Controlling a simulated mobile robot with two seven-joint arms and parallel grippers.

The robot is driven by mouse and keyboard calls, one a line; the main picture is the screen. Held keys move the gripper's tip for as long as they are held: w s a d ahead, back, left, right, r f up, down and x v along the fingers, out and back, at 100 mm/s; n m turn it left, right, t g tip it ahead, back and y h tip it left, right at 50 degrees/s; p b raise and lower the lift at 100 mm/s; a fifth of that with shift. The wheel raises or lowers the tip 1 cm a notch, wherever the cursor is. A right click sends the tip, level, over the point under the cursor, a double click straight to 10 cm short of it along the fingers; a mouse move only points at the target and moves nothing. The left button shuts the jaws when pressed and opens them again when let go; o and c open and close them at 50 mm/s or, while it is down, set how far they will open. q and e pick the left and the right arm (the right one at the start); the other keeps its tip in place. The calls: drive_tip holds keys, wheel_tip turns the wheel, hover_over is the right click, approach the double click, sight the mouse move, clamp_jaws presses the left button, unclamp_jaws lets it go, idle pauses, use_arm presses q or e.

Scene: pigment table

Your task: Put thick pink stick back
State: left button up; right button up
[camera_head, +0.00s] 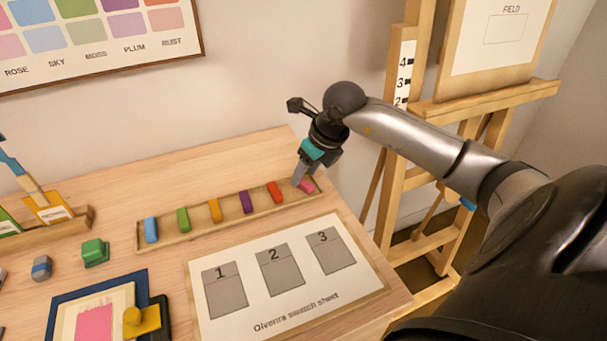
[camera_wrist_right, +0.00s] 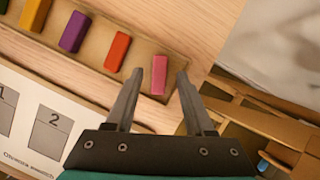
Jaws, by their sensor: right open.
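The thick pink stick (camera_wrist_right: 159,74) lies at the right end of the wooden tray (camera_head: 179,237), beside the red stick (camera_head: 274,192). The pink stick also shows in the head view (camera_head: 308,185), partly behind my fingers. My right gripper (camera_head: 301,178) is over that end of the tray. In the right wrist view my right gripper (camera_wrist_right: 155,80) is open, with the pink stick showing between its fingertips. I cannot tell whether the fingers touch it. My left gripper is not in view.
A framed pink swatch (camera_head: 60,305) with a yellow-knobbed tool is at lower left. An easel (camera_head: 400,210) stands right of the table.

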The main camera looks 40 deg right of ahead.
drive_tip(key=v, duration=1)
drive_tip(key=shift+r+p, duration=0.15)
drive_tip(key=shift+p, duration=0.3)
